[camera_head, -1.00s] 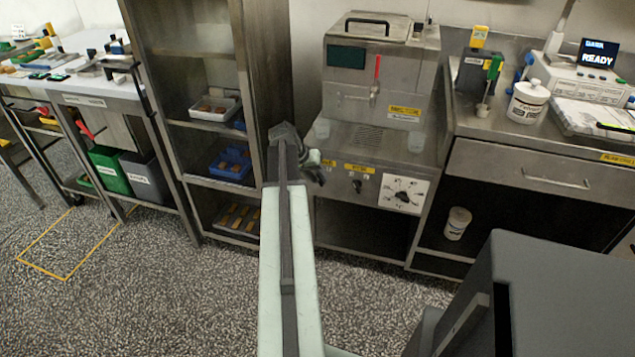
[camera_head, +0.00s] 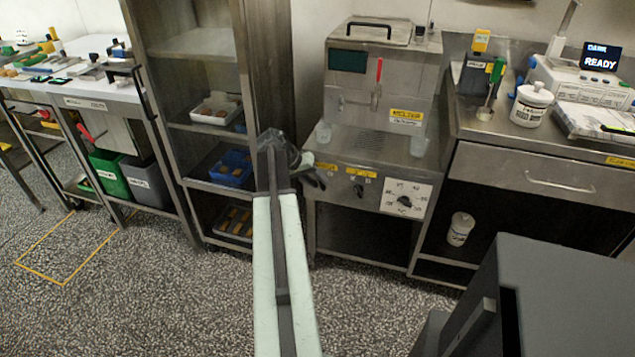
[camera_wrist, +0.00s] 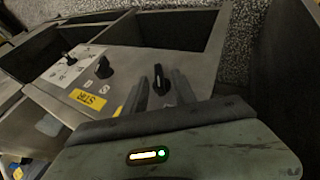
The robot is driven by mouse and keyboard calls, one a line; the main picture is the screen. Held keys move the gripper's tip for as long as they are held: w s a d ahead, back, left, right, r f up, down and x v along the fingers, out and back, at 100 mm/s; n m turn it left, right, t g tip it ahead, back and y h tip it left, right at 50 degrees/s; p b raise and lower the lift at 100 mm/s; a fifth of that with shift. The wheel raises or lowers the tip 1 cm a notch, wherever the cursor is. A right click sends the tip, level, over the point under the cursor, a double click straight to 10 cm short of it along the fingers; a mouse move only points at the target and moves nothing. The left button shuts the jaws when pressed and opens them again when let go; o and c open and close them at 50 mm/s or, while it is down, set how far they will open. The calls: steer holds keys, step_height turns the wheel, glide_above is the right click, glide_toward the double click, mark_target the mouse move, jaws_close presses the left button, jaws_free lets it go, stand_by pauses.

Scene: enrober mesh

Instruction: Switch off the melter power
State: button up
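The melter (camera_head: 375,90) is a steel machine with a dark screen and a red-handled tap. Below it is a front panel with a black knob (camera_head: 358,190) under a yellow label and a white dial plate (camera_head: 406,194). My gripper (camera_head: 313,174) is at the panel's left end and hides that part. In the wrist view, my gripper (camera_wrist: 160,90) is open, with another black knob (camera_wrist: 160,78) between and just beyond its fingertips; contact cannot be told. The STIR label (camera_wrist: 88,100) and its knob (camera_wrist: 104,67) lie to the left. The label nearest my gripper is mostly hidden.
A steel shelf rack (camera_head: 200,125) with trays stands close left of my arm. A counter (camera_head: 545,150) with a scale, a white tub and a drawer stands to the right. The floor (camera_head: 150,300) in front is clear.

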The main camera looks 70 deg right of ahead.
steer(key=p+v, duration=0.6)
steer(key=v, duration=0.1)
steer(key=shift+w+a+r, duration=0.15)
steer(key=shift+a+r, duration=0.05)
steer(key=shift+r, duration=0.05)
